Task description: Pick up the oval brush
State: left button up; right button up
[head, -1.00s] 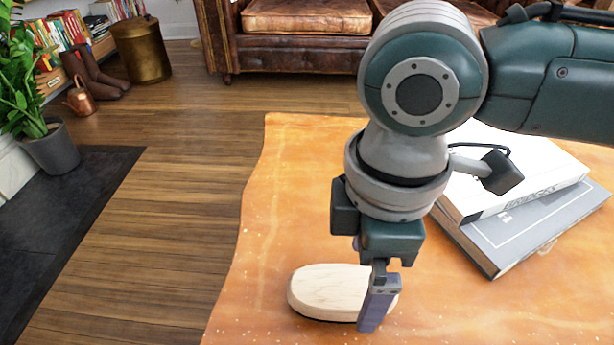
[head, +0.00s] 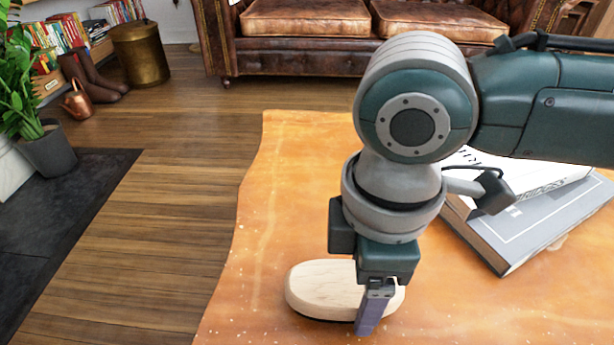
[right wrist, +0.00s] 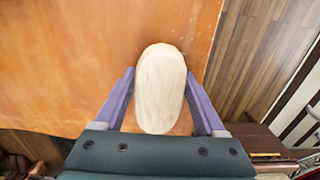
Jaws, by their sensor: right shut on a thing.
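The oval brush (head: 318,287) is a pale wooden oval with a dark underside, at the front of the orange tabletop (head: 265,200) in the head view. My right gripper (head: 370,325) points down over it and is shut on it, one finger showing on the near side. In the right wrist view the brush (right wrist: 160,88) lies lengthwise between the two purple fingers (right wrist: 160,76). I cannot tell whether its underside still touches the tabletop. My left gripper is not in view.
Two thick books (head: 530,228) lie stacked at the right of the table, behind my right wrist. The left part of the tabletop is clear. A brown leather sofa (head: 310,20) stands beyond. A potted plant (head: 45,150) stands on the floor at left.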

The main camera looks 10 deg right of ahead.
jog(key=c, duration=0.5)
jog(key=shift+o, duration=0.2)
notch_tip(320, 180, up, 20)
jog(key=p, duration=1.1)
